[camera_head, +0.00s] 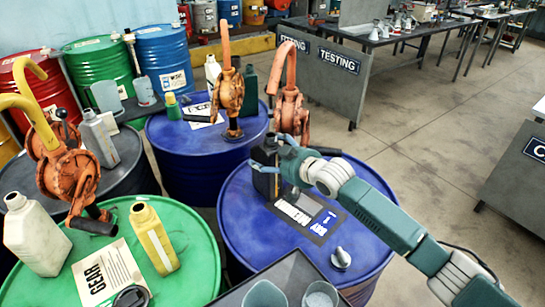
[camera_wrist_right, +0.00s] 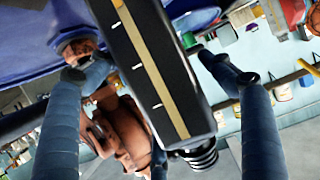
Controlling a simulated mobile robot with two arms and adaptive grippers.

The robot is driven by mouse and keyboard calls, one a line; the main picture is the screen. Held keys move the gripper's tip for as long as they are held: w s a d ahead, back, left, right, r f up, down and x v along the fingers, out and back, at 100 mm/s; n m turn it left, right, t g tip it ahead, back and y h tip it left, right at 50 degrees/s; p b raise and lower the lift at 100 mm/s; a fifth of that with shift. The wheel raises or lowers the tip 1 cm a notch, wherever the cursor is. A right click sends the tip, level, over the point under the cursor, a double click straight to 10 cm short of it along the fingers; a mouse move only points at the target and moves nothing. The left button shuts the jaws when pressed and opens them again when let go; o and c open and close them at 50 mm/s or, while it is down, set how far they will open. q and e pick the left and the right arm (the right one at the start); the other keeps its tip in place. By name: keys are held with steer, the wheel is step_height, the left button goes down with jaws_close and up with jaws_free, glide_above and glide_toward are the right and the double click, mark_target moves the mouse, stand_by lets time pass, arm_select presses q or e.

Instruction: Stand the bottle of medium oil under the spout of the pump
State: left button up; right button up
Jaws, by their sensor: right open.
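A dark bottle (camera_head: 264,155) stands at the back left of the right blue drum, beside an orange hand pump (camera_head: 290,110). I cannot tell its label or whether it is under the spout. In the right wrist view the black bottle (camera_wrist_right: 150,75) appears upside down, with a pale level stripe and a ridged black cap. My right gripper (camera_head: 283,163) is at the bottle; in the wrist view its open fingers (camera_wrist_right: 150,65) lie on either side of it, with visible gaps. The pump (camera_wrist_right: 125,135) is partly hidden behind the bottle there. My left gripper is not in view.
The right blue drum (camera_head: 240,225) has a printed card (camera_head: 306,214) and a round cap (camera_head: 341,258) on it. A green drum (camera_head: 190,255) at front left carries a pale jug (camera_head: 35,238) and a yellow bottle (camera_head: 153,240). Another blue drum (camera_head: 175,155) stands behind.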

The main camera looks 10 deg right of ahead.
steer(key=b+v, duration=0.2)
steer(key=v, duration=1)
steer(key=shift+r, duration=0.1)
